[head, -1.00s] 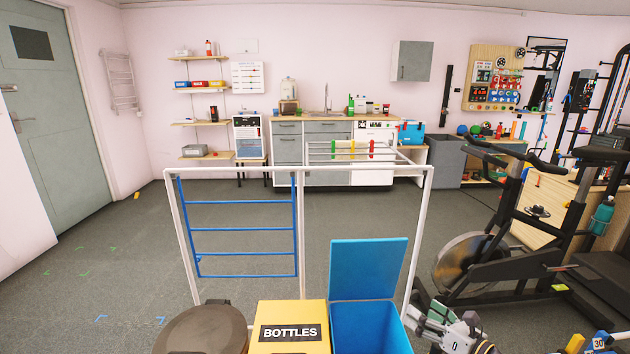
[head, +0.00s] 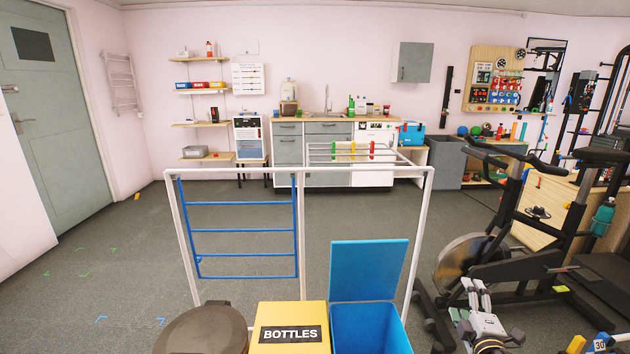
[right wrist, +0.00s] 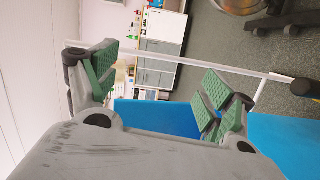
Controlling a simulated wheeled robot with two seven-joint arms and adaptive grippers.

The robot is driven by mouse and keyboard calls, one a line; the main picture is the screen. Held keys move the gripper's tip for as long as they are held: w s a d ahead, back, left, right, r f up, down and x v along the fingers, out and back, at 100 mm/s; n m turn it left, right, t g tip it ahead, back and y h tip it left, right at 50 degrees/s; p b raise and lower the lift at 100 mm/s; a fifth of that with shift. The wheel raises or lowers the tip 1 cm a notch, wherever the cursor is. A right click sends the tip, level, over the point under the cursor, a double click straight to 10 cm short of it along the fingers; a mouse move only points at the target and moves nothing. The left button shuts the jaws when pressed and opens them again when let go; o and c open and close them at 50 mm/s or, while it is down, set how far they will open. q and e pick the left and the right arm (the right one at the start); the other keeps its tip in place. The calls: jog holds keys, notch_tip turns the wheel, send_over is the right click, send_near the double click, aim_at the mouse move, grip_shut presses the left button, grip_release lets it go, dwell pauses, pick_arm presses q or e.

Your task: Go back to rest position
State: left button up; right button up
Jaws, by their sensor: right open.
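My right gripper (head: 474,298) is at the lower right of the head view, to the right of the blue bin and in front of the exercise bike. In the right wrist view its green-padded fingers (right wrist: 160,90) are spread wide with nothing between them. The open blue bin (head: 368,328) shows beyond and between the fingers in the wrist view (right wrist: 165,118). My left gripper is in neither view.
A yellow BOTTLES bin (head: 290,340) and a round dark-lidded bin (head: 205,332) stand left of the blue bin. A white frame (head: 350,170) with blue rungs rises behind them. An exercise bike (head: 500,250) stands at right. Floor on the left is clear.

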jog(key=s+a+f+m+g, duration=0.3)
jog(key=s+f+m+g, duration=0.1)
jog(key=f, duration=0.3)
jog(key=s+a+f+m+g, duration=0.3)
jog(key=s+f+m, duration=0.1)
jog(key=f, duration=0.3)
pick_arm(q)
jog(key=shift+p, duration=0.45)
pick_arm(e)
jog(key=s+a+f+m+g+y, duration=0.2)
jog(key=s+a+f, duration=0.3)
jog(key=s+a, duration=0.4)
jog(key=s+a+f+m+g+y, duration=0.2)
jog(key=s+a+f+g+y, duration=0.1)
jog(key=s+a, duration=0.6)
notch_tip(320, 180, down, 2)
jog(key=shift+a+f+y, duration=0.25)
jog(key=shift+a+y, duration=0.55)
jog(key=shift+a, duration=0.05)
pick_arm(q)
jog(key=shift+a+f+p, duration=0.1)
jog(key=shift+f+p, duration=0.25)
jog(key=shift+p, duration=0.35)
pick_arm(e)
jog(key=shift+d+f, duration=0.1)
jog(key=shift+f, duration=0.15)
